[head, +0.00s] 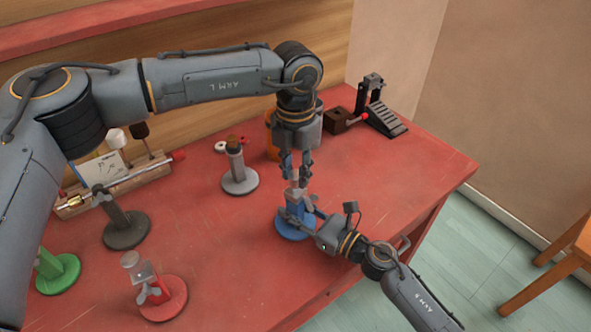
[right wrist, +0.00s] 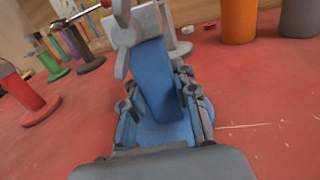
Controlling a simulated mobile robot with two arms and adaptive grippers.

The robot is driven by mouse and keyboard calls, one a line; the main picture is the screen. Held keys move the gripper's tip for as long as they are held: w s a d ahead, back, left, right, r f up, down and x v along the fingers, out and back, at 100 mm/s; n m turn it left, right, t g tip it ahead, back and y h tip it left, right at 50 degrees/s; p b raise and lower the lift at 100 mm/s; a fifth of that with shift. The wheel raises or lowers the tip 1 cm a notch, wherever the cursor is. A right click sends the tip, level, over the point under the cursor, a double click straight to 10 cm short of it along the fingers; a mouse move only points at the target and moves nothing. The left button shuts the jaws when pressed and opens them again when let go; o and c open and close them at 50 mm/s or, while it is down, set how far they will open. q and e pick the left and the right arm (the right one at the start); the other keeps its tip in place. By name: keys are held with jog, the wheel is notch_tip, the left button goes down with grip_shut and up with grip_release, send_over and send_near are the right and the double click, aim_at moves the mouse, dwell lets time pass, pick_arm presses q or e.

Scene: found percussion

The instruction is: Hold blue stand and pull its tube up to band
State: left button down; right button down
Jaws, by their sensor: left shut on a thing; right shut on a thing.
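The blue stand (head: 290,231) is upright near the table's right front edge; its round base and part of its post show. In the right wrist view its blue post (right wrist: 155,75) rises between the fingers of my right gripper (right wrist: 163,106), which is shut on it. My right gripper (head: 300,214) reaches in low from the right. My left gripper (head: 297,178) points straight down from above and is shut on the pale tube (head: 296,195) at the top of the stand. The fingers hide much of the tube, and I cannot make out the band.
Grey (head: 240,181), dark (head: 126,231), green (head: 58,273) and red (head: 164,300) stands are on the red table (head: 215,245). An orange cylinder (right wrist: 239,20) is behind the blue stand. A black stepped device (head: 385,118) is at the back right. The table's middle is clear.

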pick_arm(q)
notch_tip(320, 180, up, 3)
jog(key=shift+f, duration=0.15)
jog(key=c, duration=1)
grip_release()
jog(key=shift+c, duration=0.2)
notch_tip(320, 180, up, 12)
pick_arm(e)
jog(key=c, duration=1)
grip_release()
jog(key=shift+o, duration=0.2)
